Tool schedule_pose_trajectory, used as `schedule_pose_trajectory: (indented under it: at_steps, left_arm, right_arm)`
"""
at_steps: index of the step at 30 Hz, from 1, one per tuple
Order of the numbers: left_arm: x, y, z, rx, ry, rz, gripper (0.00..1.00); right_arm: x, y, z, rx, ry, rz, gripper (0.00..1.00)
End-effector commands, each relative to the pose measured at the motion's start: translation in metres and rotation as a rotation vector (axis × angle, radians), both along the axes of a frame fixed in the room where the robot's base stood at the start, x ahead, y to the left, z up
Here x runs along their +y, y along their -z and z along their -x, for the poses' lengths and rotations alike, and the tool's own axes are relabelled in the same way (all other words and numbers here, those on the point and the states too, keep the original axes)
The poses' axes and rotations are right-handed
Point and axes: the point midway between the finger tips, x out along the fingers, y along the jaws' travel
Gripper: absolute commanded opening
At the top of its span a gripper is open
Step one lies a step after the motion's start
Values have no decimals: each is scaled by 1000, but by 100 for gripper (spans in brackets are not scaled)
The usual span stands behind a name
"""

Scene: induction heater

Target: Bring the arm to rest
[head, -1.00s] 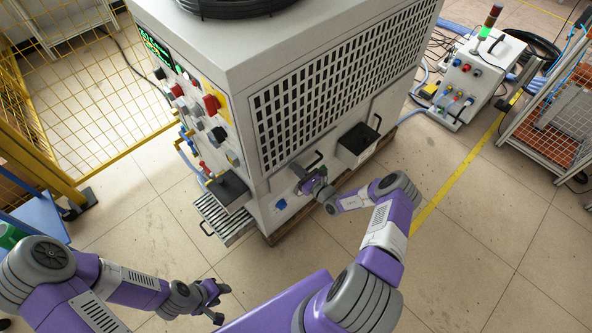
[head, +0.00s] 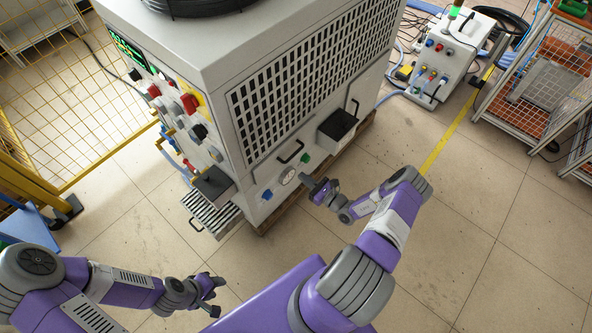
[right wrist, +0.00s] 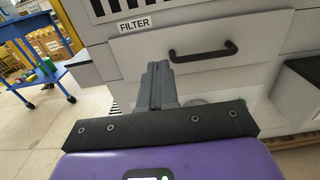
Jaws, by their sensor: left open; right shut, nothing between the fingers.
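My right gripper (head: 313,184) is shut and empty, in front of the lower side panel of the big grey induction heater cabinet (head: 250,165). In the right wrist view its closed fingers (right wrist: 158,85) point at the panel marked FILTER, below and left of a black handle (right wrist: 203,52). Whether the fingertips touch the panel is hard to tell, but in the head view a gap seems to show. A round gauge (head: 288,176) and a green knob (head: 305,160) are close to the gripper. My left gripper (head: 214,296) is open and empty, low over the floor at the lower left.
A black open box (head: 338,126) juts from the cabinet's side, and a slatted tray (head: 212,212) from its front corner. A yellow mesh fence (head: 80,110) stands at left. A wire rack (head: 530,95) and small control box (head: 445,55) are at upper right. The floor on the right is clear.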

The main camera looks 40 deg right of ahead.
Motion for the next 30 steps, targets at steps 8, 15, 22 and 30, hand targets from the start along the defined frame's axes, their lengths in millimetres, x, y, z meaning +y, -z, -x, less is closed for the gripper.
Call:
schedule_pose_trajectory:
  at_steps: [8, 15, 22, 30]
  left_arm:
    - [0, -1, 0, 0, 0, 0, 43]
    - [0, -1, 0, 0, 0, 0, 43]
    - [0, -1, 0, 0, 0, 0, 43]
    - [0, -1, 0, 0, 0, 0, 43]
  right_arm:
    - [-2, 0, 8, 0, 0, 0, 0]
    - [35, -1, 4, 35, -130, 14, 0]
    - [185, -3, 45, 193, -757, 199, 0]
    - [255, 4, 167, 229, -1554, 883, 0]
